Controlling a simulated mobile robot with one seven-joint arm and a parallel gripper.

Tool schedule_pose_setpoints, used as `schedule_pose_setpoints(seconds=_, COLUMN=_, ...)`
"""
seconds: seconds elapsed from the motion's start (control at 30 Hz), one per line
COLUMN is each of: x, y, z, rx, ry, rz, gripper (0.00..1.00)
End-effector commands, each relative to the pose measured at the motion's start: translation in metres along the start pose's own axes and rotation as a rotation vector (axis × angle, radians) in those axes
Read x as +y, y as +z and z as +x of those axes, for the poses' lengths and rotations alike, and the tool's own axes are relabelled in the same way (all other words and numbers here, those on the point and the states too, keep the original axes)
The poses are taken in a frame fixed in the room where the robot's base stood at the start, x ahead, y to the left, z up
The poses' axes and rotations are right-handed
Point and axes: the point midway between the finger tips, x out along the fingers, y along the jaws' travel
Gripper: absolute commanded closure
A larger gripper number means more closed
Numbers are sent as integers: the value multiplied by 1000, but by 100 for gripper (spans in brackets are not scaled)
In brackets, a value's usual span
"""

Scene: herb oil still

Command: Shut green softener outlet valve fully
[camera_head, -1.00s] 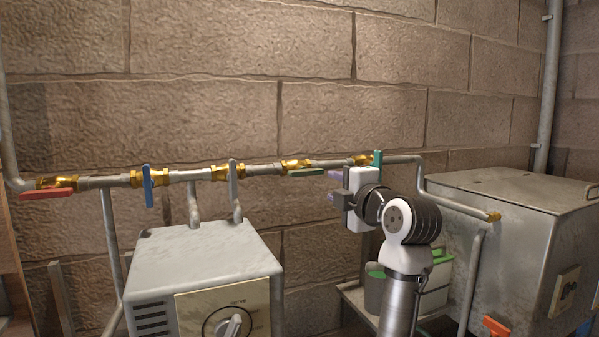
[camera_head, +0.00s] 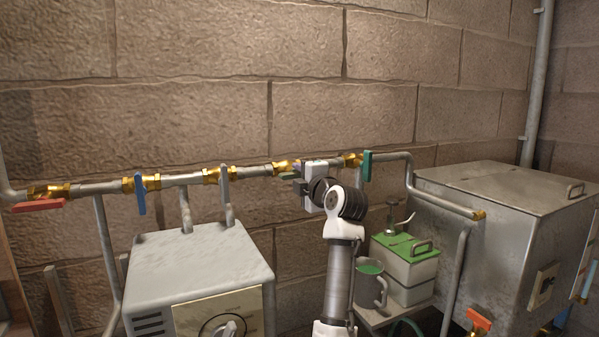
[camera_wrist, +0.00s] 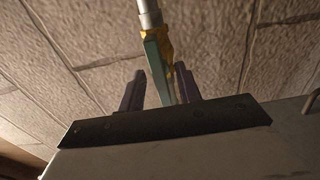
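In the head view a dark green lever (camera_head: 289,176) lies roughly along the pipe at its brass valve (camera_head: 284,165). A second, teal-green lever (camera_head: 367,165) stands upright across the pipe further right. No label shows which is the softener outlet valve. My gripper (camera_head: 298,181) is at the dark green lever and partly covers its right end. In the wrist view the green lever (camera_wrist: 155,62) runs down from the brass fitting between the two dark fingers of my gripper (camera_wrist: 160,88). The fingers are apart, with gaps visible beside the lever.
The same pipe carries a grey lever (camera_head: 225,187), a blue lever (camera_head: 140,193) and a red lever (camera_head: 38,205) to the left. A grey box with a dial (camera_head: 200,262) stands below. A metal tank (camera_head: 500,215), a green-lidded container (camera_head: 405,265) and a mug (camera_head: 371,285) are right.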

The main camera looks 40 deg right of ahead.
Motion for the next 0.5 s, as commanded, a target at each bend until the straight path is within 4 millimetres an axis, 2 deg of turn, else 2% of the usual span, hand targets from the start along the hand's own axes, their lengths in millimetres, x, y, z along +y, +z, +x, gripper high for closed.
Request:
schedule_pose_setpoints(seconds=0.27, x=0, y=0, z=2, rx=0, ry=0, rz=-1, gripper=66)
schedule_pose_setpoints(seconds=0.5, x=0, y=0, z=2, rx=0, ry=0, rz=0, gripper=95)
